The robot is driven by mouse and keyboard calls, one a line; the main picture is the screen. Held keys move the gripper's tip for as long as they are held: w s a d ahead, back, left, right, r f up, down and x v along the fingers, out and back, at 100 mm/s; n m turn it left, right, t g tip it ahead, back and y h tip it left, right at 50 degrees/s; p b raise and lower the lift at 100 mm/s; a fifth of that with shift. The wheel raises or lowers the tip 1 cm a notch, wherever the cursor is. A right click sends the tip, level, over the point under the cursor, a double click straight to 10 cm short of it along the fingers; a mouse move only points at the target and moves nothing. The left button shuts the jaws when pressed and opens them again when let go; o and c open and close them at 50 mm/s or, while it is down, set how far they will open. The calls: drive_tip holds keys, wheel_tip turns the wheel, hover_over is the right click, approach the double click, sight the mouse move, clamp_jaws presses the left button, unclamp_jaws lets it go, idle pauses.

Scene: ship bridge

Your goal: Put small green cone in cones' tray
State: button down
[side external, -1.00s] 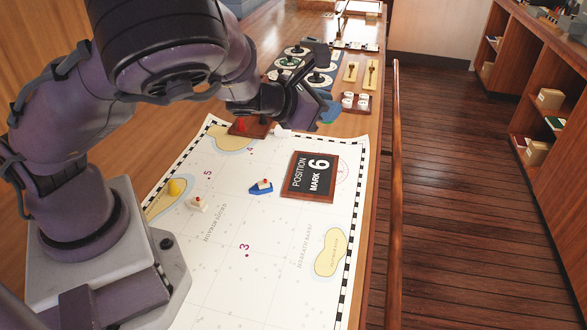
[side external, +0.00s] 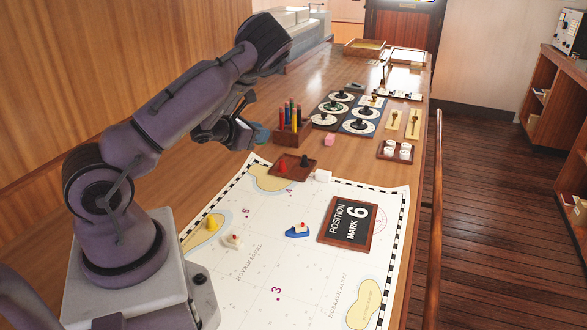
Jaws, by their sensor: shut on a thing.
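My gripper (side external: 258,134) is in the air left of the pen holder and behind the map chart. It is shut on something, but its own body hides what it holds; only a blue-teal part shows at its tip. I cannot make out a small green cone anywhere. The cones' tray (side external: 291,176) is a small dark-red tray at the chart's far edge. A red cone (side external: 283,170) and a dark cone (side external: 304,161) stand in it. A yellow cone (side external: 212,223) stands on the chart's left side.
A wooden pen holder (side external: 288,136) with coloured pens stands behind the tray. The chart (side external: 300,275) carries a blue boat (side external: 297,231), a white boat (side external: 232,241) and a "Position Mark 6" plaque (side external: 347,224).

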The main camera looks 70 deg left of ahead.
drive_tip(key=s+a, duration=0.1)
drive_tip(key=m+t+h, duration=0.1)
drive_tip(key=m+h, duration=0.3)
hover_over(287, 163)
drive_tip(key=f, duration=0.8)
drive_tip(key=shift+s+d+f, duration=0.25)
drive_tip(key=shift+s+f, duration=0.1)
drive_tip(key=shift+w+a+f, duration=0.15)
drive_tip(key=shift+w+f, duration=0.05)
drive_tip(key=shift+f, duration=0.8)
drive_tip(key=shift+w+a+f, duration=0.15)
drive_tip(key=shift+w+f, duration=0.05)
drive_tip(key=shift+f, duration=0.8)
drive_tip(key=shift+f, duration=0.1)
drive_tip(key=c, duration=1.3)
unclamp_jaws()
drive_tip(key=shift+o, duration=0.2)
